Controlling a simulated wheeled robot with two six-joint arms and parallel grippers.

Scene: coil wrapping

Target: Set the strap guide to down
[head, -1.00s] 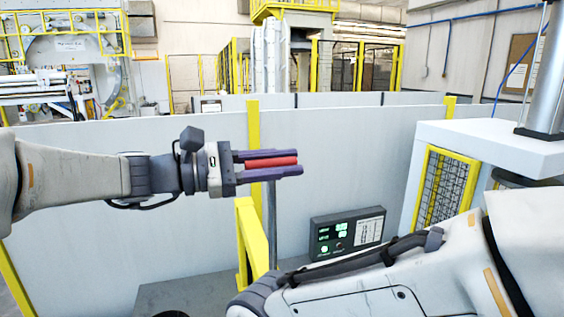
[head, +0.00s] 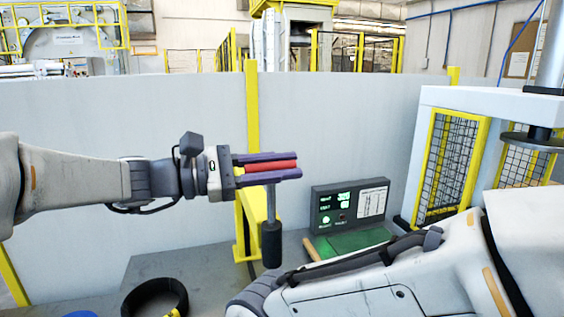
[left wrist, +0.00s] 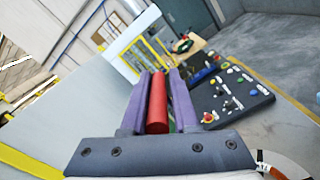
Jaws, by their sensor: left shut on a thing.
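My left gripper (head: 300,168) reaches in from the left in the head view. Its two purple fingers are shut on a red handle (head: 284,165), with a short yellow part behind it near the palm. In the left wrist view the red handle (left wrist: 158,103) lies lengthwise between the fingers. A grey rod (head: 271,205) with a black cylinder (head: 271,245) at its foot shows below the fingers, beside a yellow bracket (head: 247,225). Whether the handle joins the rod or bracket is hidden by the gripper. My right gripper is outside the views.
A display panel (head: 350,205) with green readouts stands right of the bracket. A black ring (head: 154,298) lies on the grey surface below. A control box with coloured buttons (left wrist: 222,95) shows in the left wrist view. White walls enclose the back; my right arm crosses the front right.

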